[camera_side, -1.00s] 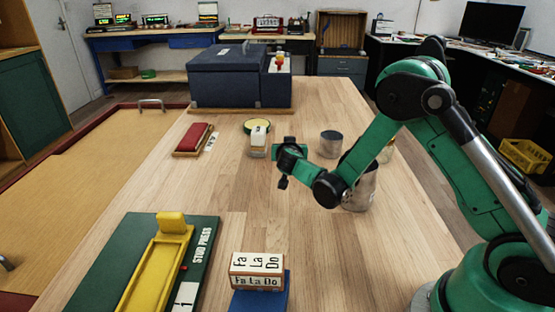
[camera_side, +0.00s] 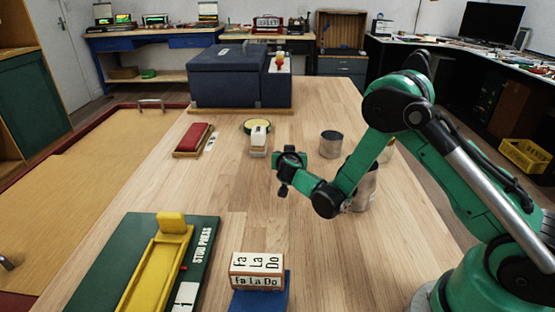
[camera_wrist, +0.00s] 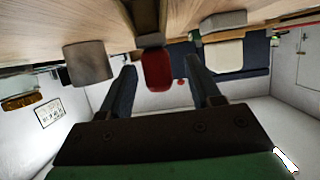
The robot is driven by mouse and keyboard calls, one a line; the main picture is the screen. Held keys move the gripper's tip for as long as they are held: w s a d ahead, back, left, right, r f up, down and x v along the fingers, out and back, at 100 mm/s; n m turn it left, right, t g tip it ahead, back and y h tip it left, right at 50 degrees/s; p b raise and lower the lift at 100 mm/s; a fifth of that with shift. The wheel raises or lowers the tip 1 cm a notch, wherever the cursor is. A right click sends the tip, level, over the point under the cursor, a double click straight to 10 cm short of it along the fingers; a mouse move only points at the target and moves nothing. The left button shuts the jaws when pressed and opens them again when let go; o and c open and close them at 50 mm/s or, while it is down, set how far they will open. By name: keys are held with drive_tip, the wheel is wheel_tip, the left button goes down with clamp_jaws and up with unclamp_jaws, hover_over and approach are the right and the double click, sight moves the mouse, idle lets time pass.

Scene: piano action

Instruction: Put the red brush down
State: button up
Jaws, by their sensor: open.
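A red piece with a dark part against the wooden table shows between my fingers in the wrist view, which is upside down; I take it for the red brush (camera_wrist: 157,70). It appears upright, with clear gaps to both fingers. My gripper (camera_wrist: 162,72) is open, one finger on each side of it in the picture. I cannot tell whether the brush lies between the fingertips or just beyond them. In the side view my gripper (camera_side: 288,166) is low over the middle of the table, and the brush is hidden behind it.
A grey can (camera_side: 331,145) stands right of my gripper, a white block (camera_side: 258,139) to its left. A red pad on a wooden tray (camera_side: 193,140) lies farther left. A blue case (camera_side: 228,80) stands behind; the stud press (camera_side: 160,262) and letter block (camera_side: 257,270) are in front.

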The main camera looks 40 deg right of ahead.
drive_tip(key=s+a+r+n+g+y, duration=0.1)
drive_tip(key=s+a+r+n+y, duration=0.3)
drive_tip(key=s, duration=0.5)
drive_tip(key=s+a+r+n+g+y, duration=0.1)
drive_tip(key=s+a+r+n+y, duration=0.4)
drive_tip(key=s, duration=0.5)
wheel_tip(320, 180, up, 2)
drive_tip(key=a, duration=0.2)
drive_tip(key=shift+a+y, duration=0.3)
drive_tip(key=shift+s, duration=0.1)
idle(0.4)
